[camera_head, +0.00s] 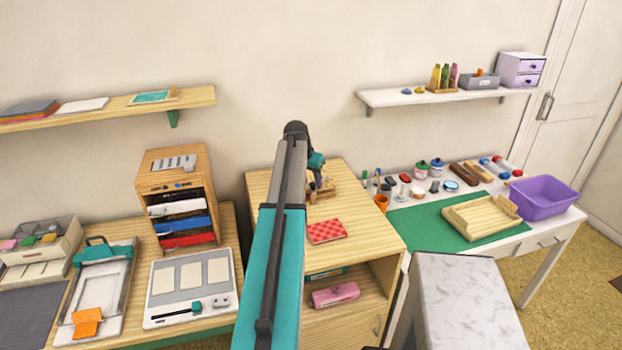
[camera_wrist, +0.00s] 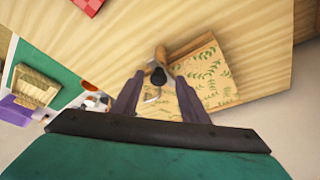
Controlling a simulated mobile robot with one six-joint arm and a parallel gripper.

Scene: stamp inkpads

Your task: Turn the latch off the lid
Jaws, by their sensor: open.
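A box with a green leaf pattern (camera_wrist: 208,77) and a wooden edge lies on the wooden cabinet top, in the wrist view. A small piece with a brown wooden part, a dark knob and a thin metal hook (camera_wrist: 158,76) is at its left edge; it may be the latch, but I cannot tell for sure. My gripper (camera_wrist: 160,84) is open, with one dark finger on either side of this piece. I cannot tell whether the fingers touch it. In the head view my gripper (camera_head: 318,178) is at the cabinet's back, and my arm hides much of the box.
A red checked item (camera_head: 326,232) lies on the cabinet top (camera_head: 352,232) in front. The right table holds jars, a green mat (camera_head: 425,233), a wooden tray (camera_head: 483,216) and a purple bin (camera_head: 543,197). The left desk holds a drawer unit (camera_head: 178,165).

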